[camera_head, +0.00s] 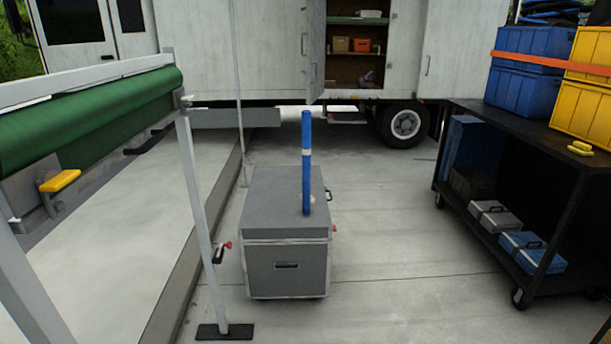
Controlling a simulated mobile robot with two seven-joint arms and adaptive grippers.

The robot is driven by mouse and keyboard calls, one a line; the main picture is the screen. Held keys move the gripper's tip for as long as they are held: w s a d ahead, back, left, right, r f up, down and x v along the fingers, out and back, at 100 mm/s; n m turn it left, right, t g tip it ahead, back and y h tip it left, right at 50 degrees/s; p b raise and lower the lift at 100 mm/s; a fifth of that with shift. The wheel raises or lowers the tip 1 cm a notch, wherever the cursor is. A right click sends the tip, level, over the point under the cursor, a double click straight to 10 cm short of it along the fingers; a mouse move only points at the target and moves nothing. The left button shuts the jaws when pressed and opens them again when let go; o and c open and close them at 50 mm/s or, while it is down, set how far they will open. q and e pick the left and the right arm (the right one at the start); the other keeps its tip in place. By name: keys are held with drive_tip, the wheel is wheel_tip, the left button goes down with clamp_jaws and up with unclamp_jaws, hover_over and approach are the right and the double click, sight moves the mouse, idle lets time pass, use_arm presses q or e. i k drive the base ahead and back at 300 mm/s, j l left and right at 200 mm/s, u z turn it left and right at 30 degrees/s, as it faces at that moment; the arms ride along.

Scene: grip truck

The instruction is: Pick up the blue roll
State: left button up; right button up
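The blue roll (307,180) is a tall, thin blue cylinder with a pale band around its middle. It stands upright near the right side of the lid of a grey case (265,205). A small pale object (328,195) sits by the lid's right edge, too small to make out. Neither of my grippers shows in the head view, and nothing is seen touching the roll.
A green roller on a metal frame (90,118) stands at the left, its post beside the case. A black wheeled cart (560,150) with blue and yellow crates is at the right. A white truck (270,50) is behind. Floor between case and cart is clear.

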sight(307, 113)
drive_tip(key=i+l, duration=0.3)
drive_tip(key=i, duration=0.2)
drive_tip(key=i+j+z, duration=0.3)
drive_tip(key=i, duration=0.25)
drive_tip(key=i+j+z, duration=0.3)
drive_tip(key=i, duration=0.2)
drive_tip(key=l, duration=0.1)
